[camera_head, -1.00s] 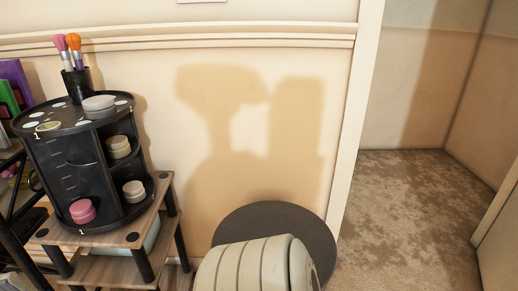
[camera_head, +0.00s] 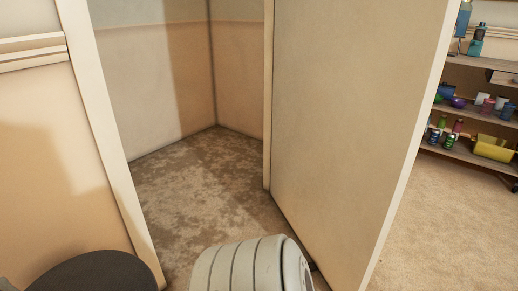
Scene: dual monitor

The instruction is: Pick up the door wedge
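I cannot make out a door wedge for certain. A small dark patch shows at the foot of the open door (camera_head: 350,120), just right of my own pale ribbed body part at the bottom centre. It is too small and too covered to identify. The door's lower left edge meets the brown mottled carpet, and part of its base is hidden by my body. Neither of my grippers is in view.
A doorway with mottled carpet (camera_head: 190,185) opens left of the door. A dark round top (camera_head: 85,273) stands at the lower left by the wall. At the right, a shelf unit (camera_head: 470,152) holds cups, cans and a yellow bin (camera_head: 492,148). Beige carpet (camera_head: 445,225) before it is clear.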

